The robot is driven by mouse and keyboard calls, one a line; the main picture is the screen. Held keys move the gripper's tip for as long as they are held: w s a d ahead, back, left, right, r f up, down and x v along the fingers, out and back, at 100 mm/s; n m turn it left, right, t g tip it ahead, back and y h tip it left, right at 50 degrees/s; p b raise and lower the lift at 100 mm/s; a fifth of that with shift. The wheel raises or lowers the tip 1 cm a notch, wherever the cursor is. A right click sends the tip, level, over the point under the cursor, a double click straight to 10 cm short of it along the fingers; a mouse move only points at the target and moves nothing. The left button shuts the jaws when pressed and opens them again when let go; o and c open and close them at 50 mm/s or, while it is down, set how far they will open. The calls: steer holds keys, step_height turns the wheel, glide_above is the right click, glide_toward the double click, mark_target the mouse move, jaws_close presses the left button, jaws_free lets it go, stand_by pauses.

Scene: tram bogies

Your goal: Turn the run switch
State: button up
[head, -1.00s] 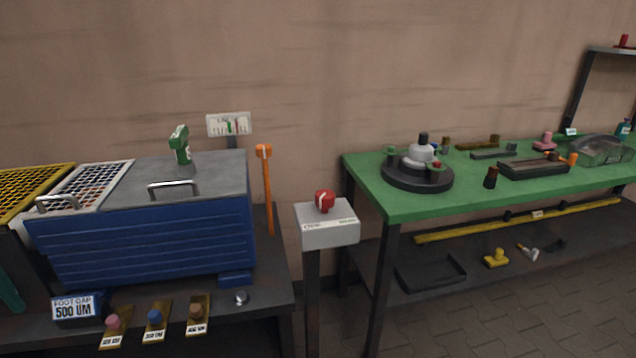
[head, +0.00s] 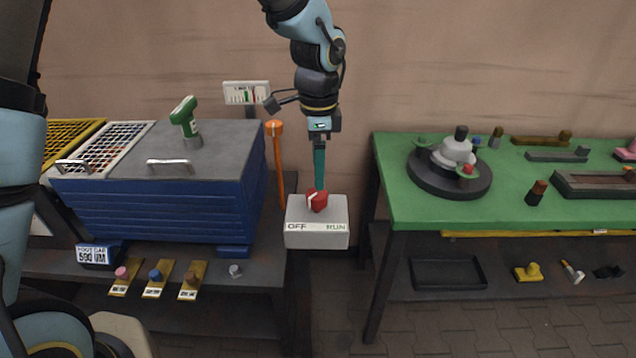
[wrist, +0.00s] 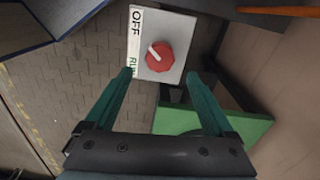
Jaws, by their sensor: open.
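The run switch is a red knob (head: 317,202) with a white pointer mark, on top of a pale grey box (head: 318,238). The box's label reads OFF at left and RUN at right. The pointer mark lies on the OFF side. In the wrist view the knob (wrist: 160,57) sits ahead of my fingertips, centred between them, with its mark slanting towards OFF. My gripper (head: 319,184) points down with its teal fingertips at the top of the knob. In the wrist view my gripper (wrist: 158,76) is open and empty. I cannot tell whether a finger touches the knob.
A blue cabinet (head: 160,212) with a grey lid stands left of the box, with an orange lever (head: 278,165) between. A green workbench (head: 400,205) holding a round fixture (head: 450,172) stands at right. A small sign (head: 246,93) is behind.

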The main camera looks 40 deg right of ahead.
mark_target(317, 193)
step_height(317, 193, down, 6)
steer(key=shift+a+p, duration=0.1)
steer(key=shift+p, duration=0.45)
steer(key=c, duration=1.4)
